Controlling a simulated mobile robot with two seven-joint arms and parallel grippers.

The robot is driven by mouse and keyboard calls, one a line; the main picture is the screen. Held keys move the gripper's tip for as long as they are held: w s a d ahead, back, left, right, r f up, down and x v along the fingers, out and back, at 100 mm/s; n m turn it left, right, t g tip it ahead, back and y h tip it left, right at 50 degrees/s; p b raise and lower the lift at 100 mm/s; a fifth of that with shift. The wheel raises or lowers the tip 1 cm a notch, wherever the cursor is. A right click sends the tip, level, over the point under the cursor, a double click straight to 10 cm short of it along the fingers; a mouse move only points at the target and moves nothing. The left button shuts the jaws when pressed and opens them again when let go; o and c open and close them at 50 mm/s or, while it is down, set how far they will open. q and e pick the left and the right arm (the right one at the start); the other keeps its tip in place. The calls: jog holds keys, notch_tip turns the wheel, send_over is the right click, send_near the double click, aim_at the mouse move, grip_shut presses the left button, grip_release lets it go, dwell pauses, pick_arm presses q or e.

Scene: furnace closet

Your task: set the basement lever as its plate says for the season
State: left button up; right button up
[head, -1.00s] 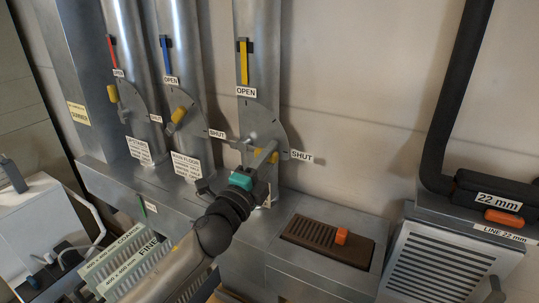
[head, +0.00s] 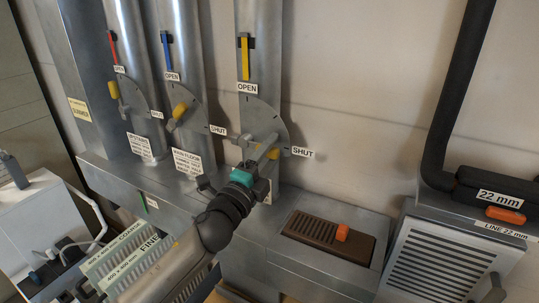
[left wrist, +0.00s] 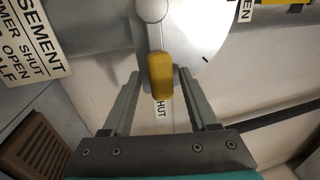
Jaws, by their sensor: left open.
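The basement lever's yellow handle (head: 273,153) points right at the SHUT label (head: 302,152) on the third duct's round dial (head: 262,122). The handle also shows in the left wrist view (left wrist: 160,76). My left gripper (head: 256,148) is open in front of the dial, and in the left wrist view its fingers stand on both sides of the handle with gaps. The basement plate (left wrist: 28,38) is cut off; it reads "...MER SHUT", "OPEN", "...ALF". A yellow sign (head: 79,109) at far left seems to read SUMMER. My right gripper is not in view.
Two similar levers with yellow handles, (head: 114,90) and (head: 180,110), stand left on neighbouring ducts. A brown grille with an orange knob (head: 342,232) lies right of my arm. A black pipe (head: 449,90) and louvred box (head: 440,270) stand farther right.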

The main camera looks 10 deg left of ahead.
pick_arm(q)
jog(key=shift+s, duration=0.1)
jog(key=b+v, duration=0.1)
jog(key=v, duration=1.4)
jog(key=shift+b, duration=0.3)
jog(key=shift+a, duration=0.15)
